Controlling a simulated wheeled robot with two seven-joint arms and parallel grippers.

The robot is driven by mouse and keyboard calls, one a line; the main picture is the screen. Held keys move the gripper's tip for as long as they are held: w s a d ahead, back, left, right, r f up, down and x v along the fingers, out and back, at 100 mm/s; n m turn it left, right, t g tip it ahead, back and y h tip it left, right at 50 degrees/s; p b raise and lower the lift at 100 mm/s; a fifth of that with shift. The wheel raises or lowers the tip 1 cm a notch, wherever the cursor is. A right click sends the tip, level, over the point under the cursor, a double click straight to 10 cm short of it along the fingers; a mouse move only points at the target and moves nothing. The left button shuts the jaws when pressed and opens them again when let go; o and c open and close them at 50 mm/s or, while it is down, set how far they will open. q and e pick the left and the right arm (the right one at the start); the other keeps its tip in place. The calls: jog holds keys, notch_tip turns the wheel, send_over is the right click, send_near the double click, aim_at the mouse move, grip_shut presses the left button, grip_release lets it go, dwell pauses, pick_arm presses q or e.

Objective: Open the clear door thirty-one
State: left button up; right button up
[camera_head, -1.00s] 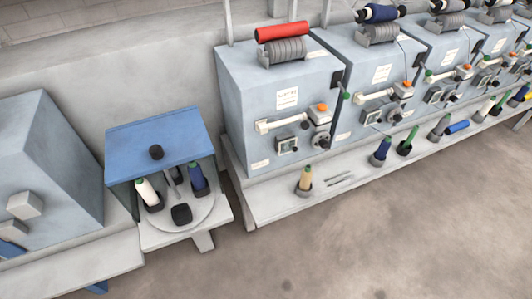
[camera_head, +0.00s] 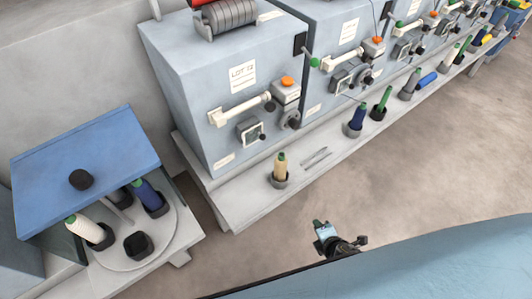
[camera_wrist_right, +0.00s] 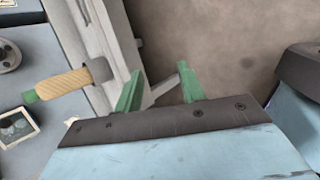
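I cannot pick out a clear door or the number thirty-one. The blue-lidded unit (camera_head: 85,160) stands at the left in the head view, with a black knob (camera_head: 81,180) on its sloping lid. Its front looks open or see-through; I cannot tell which. My right gripper (camera_head: 325,236) is low in front of the machine shelf, well to the right of this unit. In the right wrist view its green fingers (camera_wrist_right: 160,76) are apart with nothing between them. My left gripper is not in view.
On the unit's turntable (camera_head: 165,245) stand a white bobbin (camera_head: 84,230) and a blue bobbin (camera_head: 145,193). A machine labelled LOT 12 (camera_head: 240,95) stands beside it. Floor (camera_head: 440,150) is clear.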

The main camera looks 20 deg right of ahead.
jog(key=w+a+r+n+t+b, duration=0.3)
jog(key=w+r+n+t+b, duration=0.1)
jog(key=w+r+n, duration=0.35)
jog(key=n+t+y+b, duration=0.4)
jog(key=n+t, duration=0.1)
jog(key=n, duration=0.5)
send_near(264, 139)
jog(key=w, duration=0.2)
jog(key=w+a, duration=0.1)
jog(key=w, duration=0.4)
jog(key=shift+a+f, duration=0.15)
jog(key=shift+f, duration=0.1)
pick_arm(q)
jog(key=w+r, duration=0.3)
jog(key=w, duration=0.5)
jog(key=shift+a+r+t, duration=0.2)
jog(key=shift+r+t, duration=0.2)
pick_arm(e)
jog(key=shift+w+a, duration=0.1)
jog(key=shift+w, duration=0.6)
jog(key=shift+c, duration=0.3)
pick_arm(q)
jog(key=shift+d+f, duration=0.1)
pick_arm(e)
grip_shut()
